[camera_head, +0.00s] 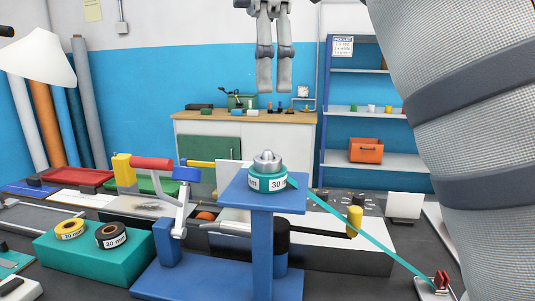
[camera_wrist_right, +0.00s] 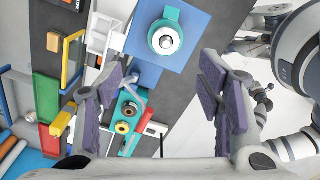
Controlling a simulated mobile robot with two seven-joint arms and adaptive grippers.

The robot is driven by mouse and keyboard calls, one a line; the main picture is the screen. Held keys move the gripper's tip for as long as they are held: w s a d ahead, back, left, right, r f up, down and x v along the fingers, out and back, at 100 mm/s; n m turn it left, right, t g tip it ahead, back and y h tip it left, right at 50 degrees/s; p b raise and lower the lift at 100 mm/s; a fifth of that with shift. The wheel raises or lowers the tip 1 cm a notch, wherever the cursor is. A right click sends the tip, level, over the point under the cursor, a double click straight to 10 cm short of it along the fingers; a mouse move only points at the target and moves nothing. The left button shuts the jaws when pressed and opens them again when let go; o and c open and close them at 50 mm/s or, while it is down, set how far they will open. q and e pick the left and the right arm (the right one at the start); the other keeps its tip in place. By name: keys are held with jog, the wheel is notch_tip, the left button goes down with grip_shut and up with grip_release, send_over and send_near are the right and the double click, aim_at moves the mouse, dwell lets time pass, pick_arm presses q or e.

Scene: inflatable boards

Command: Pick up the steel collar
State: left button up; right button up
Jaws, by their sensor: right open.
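The steel collar (camera_head: 267,163) is a silver ring-like part around a rounded silver tip, on top of a teal roll marked "30 m" (camera_head: 267,181) on the blue stand (camera_head: 262,200). In the right wrist view, the collar (camera_wrist_right: 165,40) shows from above near the top middle, beyond the fingertips. My left gripper is in neither view.
A teal strap (camera_head: 360,234) runs from the roll down to a red-and-white fitting at the right. Left of the stand are a clamp with a red bar (camera_head: 151,164) and a teal block (camera_head: 93,255) with yellow and black rolls. Space above the stand looks clear.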

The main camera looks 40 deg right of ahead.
send_over(268, 163)
jog(key=w+d, duration=0.2)
jog(key=f, duration=0.5)
jog(key=shift+s+a+f, duration=0.1)
jog(key=shift+a+f, duration=0.15)
jog(key=shift+f, duration=0.15)
notch_tip(268, 163, down, 6)
jog(key=shift+r, duration=0.1)
jog(key=shift+s, duration=0.1)
jog(key=c, duration=1.3)
